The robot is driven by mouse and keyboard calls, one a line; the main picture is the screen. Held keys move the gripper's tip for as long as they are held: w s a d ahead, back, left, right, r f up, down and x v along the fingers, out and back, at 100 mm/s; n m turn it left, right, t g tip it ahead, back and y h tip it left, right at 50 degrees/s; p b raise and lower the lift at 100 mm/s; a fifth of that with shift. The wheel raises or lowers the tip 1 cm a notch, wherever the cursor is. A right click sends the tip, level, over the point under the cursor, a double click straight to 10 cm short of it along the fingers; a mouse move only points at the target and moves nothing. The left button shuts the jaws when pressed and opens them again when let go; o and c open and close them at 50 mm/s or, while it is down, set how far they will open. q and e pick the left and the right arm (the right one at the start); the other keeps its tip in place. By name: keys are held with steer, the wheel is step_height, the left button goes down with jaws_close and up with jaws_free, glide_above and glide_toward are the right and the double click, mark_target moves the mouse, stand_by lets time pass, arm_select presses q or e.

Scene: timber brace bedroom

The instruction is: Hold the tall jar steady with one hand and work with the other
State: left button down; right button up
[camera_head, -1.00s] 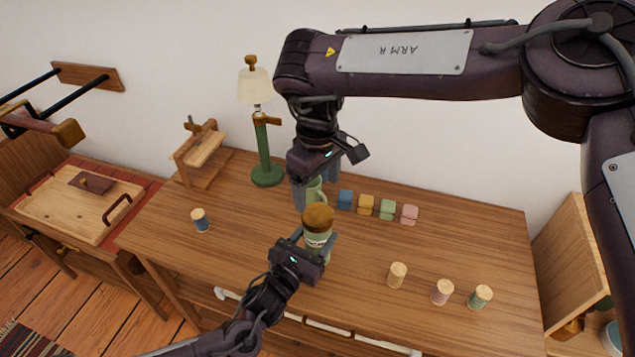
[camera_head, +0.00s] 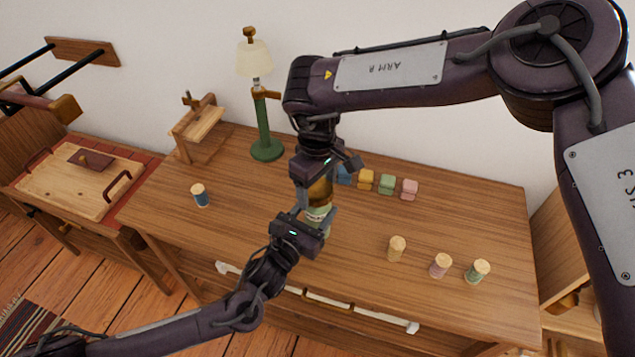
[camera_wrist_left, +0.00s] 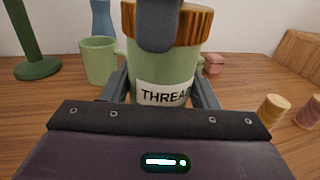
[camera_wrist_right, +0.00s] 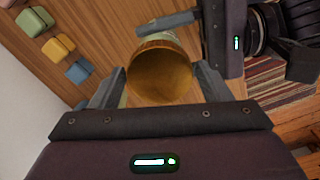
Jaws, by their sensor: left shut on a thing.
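The tall jar is pale green with a label reading "THREAD" (camera_wrist_left: 165,92) and a brown wooden lid (camera_wrist_right: 160,75). It stands upright near the middle of the desk; its body shows in the head view (camera_head: 319,214). My left gripper (camera_head: 315,220) is shut around the jar's body from the front. My right gripper (camera_head: 319,186) points down over the jar. In the right wrist view its fingers (camera_wrist_right: 160,84) stand either side of the lid, apparently open with small gaps. One right finger hides part of the lid in the left wrist view.
A green mug (camera_wrist_left: 99,60) stands close behind the jar. Colored blocks (camera_head: 387,184) line the back. Spools (camera_head: 397,249) stand front right, and a blue one (camera_head: 200,195) at left. A green lamp (camera_head: 265,130) stands back left. The desk's left middle is clear.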

steer(key=c, duration=0.8)
steer(key=n, duration=1.3)
steer(key=shift+n, duration=0.3)
steer(key=n, duration=0.4)
steer(key=shift+w, duration=0.1)
steer(key=n, duration=0.4)
steer(key=shift+r+n, duration=0.1)
steer(key=shift+n, duration=0.2)
steer(key=n, duration=0.6)
steer(key=shift+n, duration=0.3)
steer(key=n, duration=1.7)
steer(key=shift+r, duration=0.1)
steer(key=n, duration=0.2)
steer(key=shift+n, duration=0.4)
steer(key=n, duration=0.5)
